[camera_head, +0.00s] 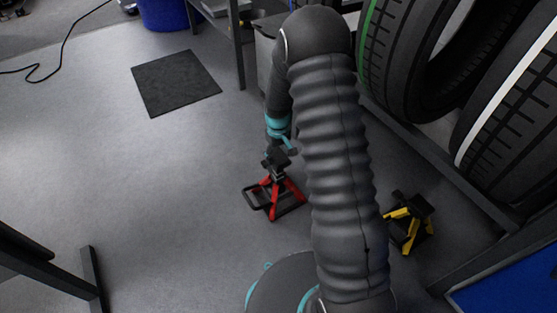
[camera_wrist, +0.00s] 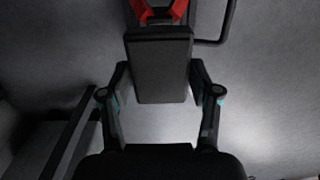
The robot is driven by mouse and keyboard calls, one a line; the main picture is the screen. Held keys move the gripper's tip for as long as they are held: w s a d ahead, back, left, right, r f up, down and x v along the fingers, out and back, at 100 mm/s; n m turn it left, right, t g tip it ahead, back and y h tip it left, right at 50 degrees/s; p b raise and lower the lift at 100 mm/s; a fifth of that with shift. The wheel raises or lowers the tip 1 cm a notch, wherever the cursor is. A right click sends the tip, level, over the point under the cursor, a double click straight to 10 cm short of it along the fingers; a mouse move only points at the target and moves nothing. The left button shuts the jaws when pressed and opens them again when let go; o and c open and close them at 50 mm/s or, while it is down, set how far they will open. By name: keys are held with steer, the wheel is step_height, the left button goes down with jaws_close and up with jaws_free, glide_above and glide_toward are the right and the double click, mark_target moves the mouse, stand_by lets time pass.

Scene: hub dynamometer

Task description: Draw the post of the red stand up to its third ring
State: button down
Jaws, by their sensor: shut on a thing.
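The red stand (camera_head: 288,197) stands on the grey floor left of my arm in the head view, with a black handle frame on its left side. Its red legs also show at the top of the wrist view (camera_wrist: 142,10). The dark head of the stand's post (camera_wrist: 161,75) lies between the fingers of my gripper (camera_wrist: 160,70), which is shut on it. In the head view my gripper (camera_head: 279,148) is at the top of the stand, partly hiding the post. The rings on the post cannot be made out in either view.
A yellow stand (camera_head: 408,228) is on the floor right of my arm. Large tyres (camera_head: 397,70) stand on a rack at the right. A dark mat (camera_head: 175,82) lies at the upper left. A dark metal frame (camera_head: 50,270) is at lower left. The floor left of the red stand is clear.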

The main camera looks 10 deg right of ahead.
steer(key=shift+r, duration=0.75)
steer(key=shift+c, duration=1.2)
jaws_free()
step_height(320, 180, up, 12)
